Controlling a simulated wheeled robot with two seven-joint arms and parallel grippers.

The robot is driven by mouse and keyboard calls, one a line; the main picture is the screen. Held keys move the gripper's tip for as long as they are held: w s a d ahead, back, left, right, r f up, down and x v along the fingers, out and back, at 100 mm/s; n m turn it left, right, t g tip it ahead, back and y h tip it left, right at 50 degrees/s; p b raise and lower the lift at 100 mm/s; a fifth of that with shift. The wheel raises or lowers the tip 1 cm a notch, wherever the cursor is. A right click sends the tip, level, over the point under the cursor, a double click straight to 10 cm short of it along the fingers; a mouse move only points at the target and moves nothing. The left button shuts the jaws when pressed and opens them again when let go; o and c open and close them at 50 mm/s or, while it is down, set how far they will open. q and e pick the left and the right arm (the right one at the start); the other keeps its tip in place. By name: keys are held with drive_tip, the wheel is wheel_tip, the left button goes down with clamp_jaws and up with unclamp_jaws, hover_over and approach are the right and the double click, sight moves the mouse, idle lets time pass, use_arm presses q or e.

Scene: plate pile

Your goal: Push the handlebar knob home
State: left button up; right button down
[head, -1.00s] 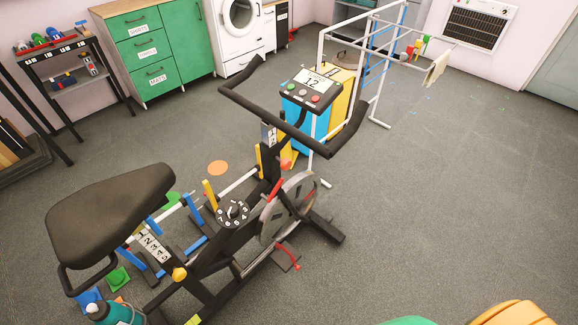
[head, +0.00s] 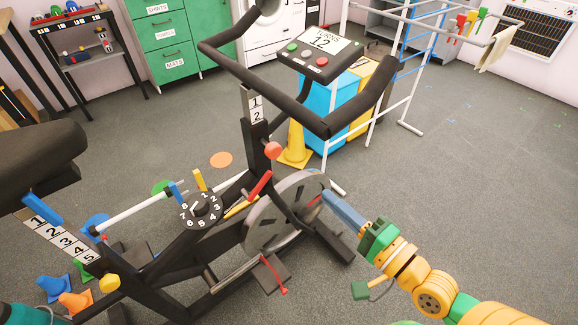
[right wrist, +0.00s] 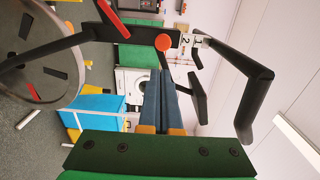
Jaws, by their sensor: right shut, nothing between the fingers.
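The red-orange round knob (head: 272,150) sits on the side of the black handlebar post, below a white scale marked 1 and 2 (head: 256,107). In the right wrist view the knob (right wrist: 163,42) shows just beyond my fingertips, with the scale beside it. My right gripper (head: 328,197) is shut and empty, below and to the right of the knob in the head view, in front of the flywheel. Its blue-grey fingers (right wrist: 158,75) point toward the knob in the wrist view, and a gap seems to remain. The black handlebar (head: 290,103) is above. My left gripper is not in view.
The exercise bike's flywheel (head: 262,232), numbered dial (head: 201,209) and red lever (head: 260,186) are close to the post. A console (head: 320,50) tops it. A white rack (head: 408,125) stands behind. Open floor lies to the right.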

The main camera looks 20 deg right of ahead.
sight(277, 151)
drive_tip(key=x, duration=0.4)
drive_tip(key=p+x, duration=0.1)
drive_tip(key=x, duration=0.8)
drive_tip(key=shift+a+r, duration=0.25)
drive_tip(key=shift+w+a, duration=0.15)
drive_tip(key=shift+w, duration=0.15)
drive_tip(key=shift+x, duration=1.05)
drive_tip(key=shift+r, duration=0.15)
drive_tip(key=shift+p, duration=0.3)
